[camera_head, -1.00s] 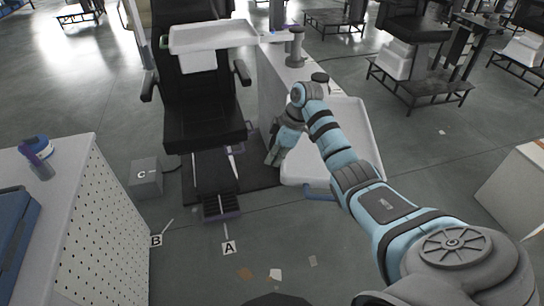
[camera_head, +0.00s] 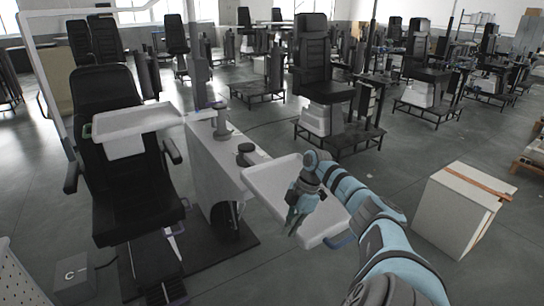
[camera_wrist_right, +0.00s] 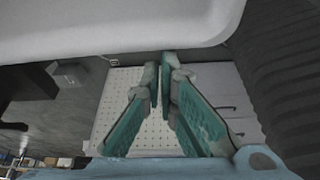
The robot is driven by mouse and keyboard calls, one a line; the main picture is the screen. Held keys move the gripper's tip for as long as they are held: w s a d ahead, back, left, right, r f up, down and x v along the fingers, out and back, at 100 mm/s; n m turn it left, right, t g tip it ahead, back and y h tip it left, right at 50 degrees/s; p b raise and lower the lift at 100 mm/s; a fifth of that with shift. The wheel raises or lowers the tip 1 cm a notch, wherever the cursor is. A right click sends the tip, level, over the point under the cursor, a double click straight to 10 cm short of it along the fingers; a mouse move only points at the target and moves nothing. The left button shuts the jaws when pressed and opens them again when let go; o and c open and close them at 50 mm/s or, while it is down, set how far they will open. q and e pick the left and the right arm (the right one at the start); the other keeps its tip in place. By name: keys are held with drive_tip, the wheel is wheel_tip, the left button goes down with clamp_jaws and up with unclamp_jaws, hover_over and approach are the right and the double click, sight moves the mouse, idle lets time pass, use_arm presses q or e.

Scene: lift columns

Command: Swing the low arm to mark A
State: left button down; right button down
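A low white tray (camera_head: 270,183) with a blue handle (camera_head: 340,241) juts from the right side of the white chair unit (camera_head: 215,165); I take it for the low arm's tray. My right gripper (camera_head: 293,226) hangs fingers down in front of the tray and hides part of it; I cannot tell whether they touch. In the right wrist view, the fingers (camera_wrist_right: 163,75) are together with nothing seen between them, and a white surface (camera_wrist_right: 110,25), likely the tray, fills the top. Mark A is out of view. My left gripper is not in view.
A black chair (camera_head: 125,185) with a second white tray (camera_head: 137,122) over it stands at left. A grey box marked C (camera_head: 72,276) is at lower left. A white carton (camera_head: 455,212) stands at right. Floor between unit and carton is open.

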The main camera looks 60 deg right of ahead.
drive_tip(key=shift+s+d+r, duration=0.15)
drive_tip(key=shift+s+d, duration=0.1)
drive_tip(key=shift+s, duration=0.1)
wheel_tip(320, 180, up, 10)
drive_tip(key=a+p, duration=0.1)
drive_tip(key=p, duration=0.3)
drive_tip(key=shift+w+f, duration=0.25)
drive_tip(key=shift+w+f, duration=0.1)
